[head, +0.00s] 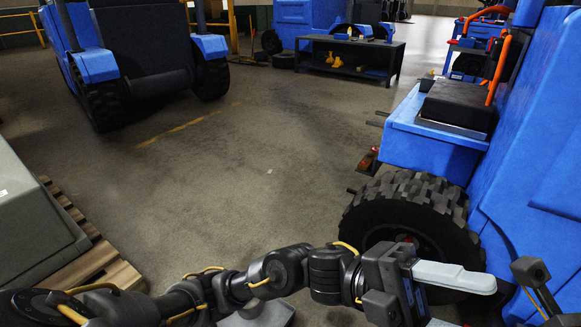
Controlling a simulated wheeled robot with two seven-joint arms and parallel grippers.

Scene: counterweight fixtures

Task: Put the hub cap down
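My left arm reaches across the bottom of the head view. Its gripper (462,302) is at the lower right, in front of the wheel (407,202) of a blue vehicle. One pale finger shows clearly; part of another pale piece, seemingly the second finger, shows below it at the frame edge. They look apart, with nothing visible between them. A dark part of what looks like my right arm (536,275) enters at the bottom right corner; its fingers cannot be made out. I cannot pick out a hub cap anywhere in view. The wheel's centre is partly hidden by my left gripper.
The blue vehicle (545,130) stands close on the right. A grey block (28,215) rests on a wooden pallet (100,262) at the left. Another blue vehicle (97,65) and a dark low bench (345,46) stand farther back. The middle floor is clear.

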